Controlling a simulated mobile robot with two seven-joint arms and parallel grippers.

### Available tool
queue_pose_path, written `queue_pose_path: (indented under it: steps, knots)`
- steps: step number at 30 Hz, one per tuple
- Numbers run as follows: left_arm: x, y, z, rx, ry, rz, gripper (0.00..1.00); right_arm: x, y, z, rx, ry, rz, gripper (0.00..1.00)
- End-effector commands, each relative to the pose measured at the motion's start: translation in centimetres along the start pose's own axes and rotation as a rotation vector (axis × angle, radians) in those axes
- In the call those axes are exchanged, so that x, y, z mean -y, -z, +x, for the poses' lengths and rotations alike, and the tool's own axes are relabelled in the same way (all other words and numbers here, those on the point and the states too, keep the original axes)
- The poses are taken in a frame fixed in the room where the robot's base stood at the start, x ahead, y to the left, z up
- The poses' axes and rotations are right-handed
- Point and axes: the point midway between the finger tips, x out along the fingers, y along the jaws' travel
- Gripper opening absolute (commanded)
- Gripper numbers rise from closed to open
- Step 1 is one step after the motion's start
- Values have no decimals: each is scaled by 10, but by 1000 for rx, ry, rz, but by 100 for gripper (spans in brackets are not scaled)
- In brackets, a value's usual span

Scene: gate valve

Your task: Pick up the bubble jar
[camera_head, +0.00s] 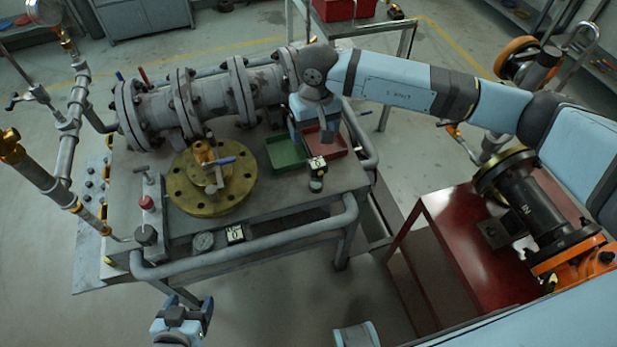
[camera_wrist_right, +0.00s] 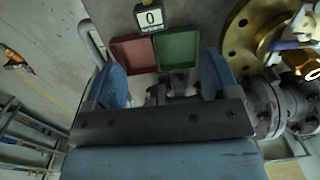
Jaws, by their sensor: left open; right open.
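The tag (camera_wrist_right: 150,16) shows at that view's top edge; the jar cannot be made out there. My left gripper (camera_head: 182,318) is open and empty, low in front of the table.
A green tray (camera_head: 286,153) and a red tray (camera_head: 337,148) lie on the table. A brass flange (camera_head: 190,195) with a blue-handled valve sits left of them. A flanged pipe (camera_head: 160,106) runs behind. A pipe rail (camera_head: 260,242) guards the front edge. A dark red stand (camera_head: 470,245) is at right.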

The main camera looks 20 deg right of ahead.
Motion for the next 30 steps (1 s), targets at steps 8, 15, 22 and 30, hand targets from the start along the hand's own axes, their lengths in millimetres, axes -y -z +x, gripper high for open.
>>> queue_pose_path:
  steps: [8,15,22,30]
  knots:
    - [0,7,-4,-1,-1,0,74,-7,3,35,-5,-32,-16,81]
    - [-1,12,-7,-2,-1,0,74,-8,4,75,-7,-30,-16,81]
    - [-1,16,-10,-1,0,0,74,-10,3,91,-6,-29,-14,81]
    - [-1,26,-16,-2,0,0,74,-14,4,129,-6,-28,-14,81]
